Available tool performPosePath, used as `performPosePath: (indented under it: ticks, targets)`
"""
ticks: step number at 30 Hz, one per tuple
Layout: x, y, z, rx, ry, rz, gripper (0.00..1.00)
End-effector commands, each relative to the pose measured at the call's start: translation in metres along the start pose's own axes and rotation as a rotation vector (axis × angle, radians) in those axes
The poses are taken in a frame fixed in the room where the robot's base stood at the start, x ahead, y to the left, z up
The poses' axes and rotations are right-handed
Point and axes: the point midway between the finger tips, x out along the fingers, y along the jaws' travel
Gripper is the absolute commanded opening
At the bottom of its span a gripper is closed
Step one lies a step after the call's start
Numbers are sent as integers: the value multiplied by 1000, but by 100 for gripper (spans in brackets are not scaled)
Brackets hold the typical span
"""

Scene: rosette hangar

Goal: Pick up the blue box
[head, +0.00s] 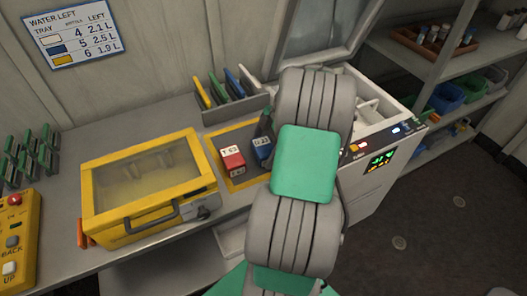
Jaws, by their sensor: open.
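The blue box (262,147) is small, with a white label on its front. It stands on a dark mat (228,136) with a yellow border on the bench. My arm's grey and green links cover the space just right of it, and its right side may be partly hidden. The red box (232,160), also with a white label, stands close to its left. A dark green upright object (265,123) shows just behind the blue box, partly covered by my arm.
A yellow case (150,185) with a clear lid and dark handle stands left on the bench. Behind the mat is a rack of coloured plates (228,88). A white machine (380,150) with its lid raised stands right. A control box (14,240) is far left.

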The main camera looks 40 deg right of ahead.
Motion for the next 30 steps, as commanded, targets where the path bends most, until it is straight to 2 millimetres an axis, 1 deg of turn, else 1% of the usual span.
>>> performPosePath:
  ticks: [5,27,29,30]
  targets:
    - [0,0,0,0,-1,1,100]
    - [-1,1,0,0,-1,2,39]
    - [-1,1,0,0,-1,2,35]
    - [-1,1,0,0,-1,2,35]
